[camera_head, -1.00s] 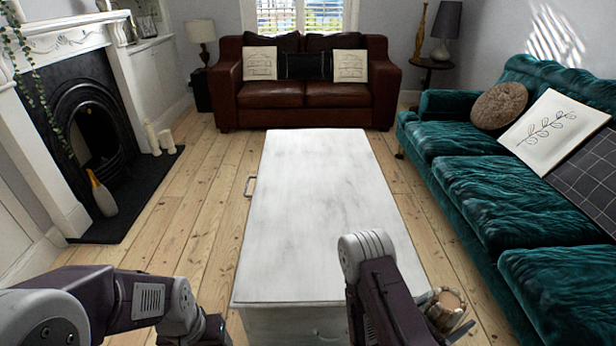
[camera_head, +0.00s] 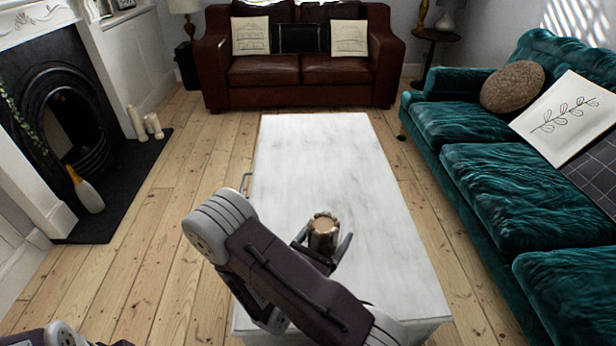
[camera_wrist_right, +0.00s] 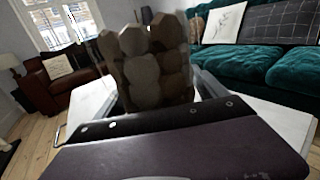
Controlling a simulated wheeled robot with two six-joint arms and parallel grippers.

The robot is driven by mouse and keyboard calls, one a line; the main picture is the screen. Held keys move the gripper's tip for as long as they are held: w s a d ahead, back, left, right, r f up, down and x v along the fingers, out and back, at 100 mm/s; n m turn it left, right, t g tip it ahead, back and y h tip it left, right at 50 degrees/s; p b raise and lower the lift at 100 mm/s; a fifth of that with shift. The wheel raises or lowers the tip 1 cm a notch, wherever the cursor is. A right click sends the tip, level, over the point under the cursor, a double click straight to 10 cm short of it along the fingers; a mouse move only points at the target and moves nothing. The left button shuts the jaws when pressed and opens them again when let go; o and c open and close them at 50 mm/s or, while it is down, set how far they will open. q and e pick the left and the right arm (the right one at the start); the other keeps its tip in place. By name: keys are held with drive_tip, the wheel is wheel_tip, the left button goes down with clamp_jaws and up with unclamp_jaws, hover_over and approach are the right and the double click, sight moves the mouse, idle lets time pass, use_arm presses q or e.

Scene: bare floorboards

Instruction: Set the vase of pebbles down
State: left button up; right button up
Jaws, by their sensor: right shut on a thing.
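The vase of pebbles (camera_head: 323,236) is a brownish, roughly cylindrical vessel with a pale tan top. My right gripper (camera_head: 322,250) is shut on it, with a finger on either side, over the near half of the white table (camera_head: 318,150). In the right wrist view the vase (camera_wrist_right: 155,68) stands between the fingers and its rounded brown pebbles show. It looks roughly upright. Its base is hidden, so I cannot tell whether it touches the tabletop. Only a piece of my left arm shows at the bottom left of the head view; the left gripper is out of view.
The tabletop is otherwise bare, with free room beyond the vase. A teal sofa (camera_head: 480,165) stands to the right and a brown leather sofa (camera_head: 300,70) at the back. A fireplace (camera_head: 65,120) and a white and orange bottle-like object (camera_head: 88,192) are at the left.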

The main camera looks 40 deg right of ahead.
drive_tip(key=w+a+f+b, duration=0.1)
drive_tip(key=b, duration=0.3)
drive_tip(key=shift+w+a+f+t+b, duration=0.3)
drive_tip(key=shift+f, duration=0.1)
drive_tip(key=w+a+f+b, duration=0.5)
drive_tip(key=w+f+b, duration=0.1)
drive_tip(key=w+f, duration=0.2)
drive_tip(key=shift+a+f, duration=0.3)
drive_tip(key=shift+a, duration=0.05)
drive_tip(key=shift+f+b, duration=0.15)
drive_tip(key=shift+b, duration=0.15)
drive_tip(key=o, duration=2)
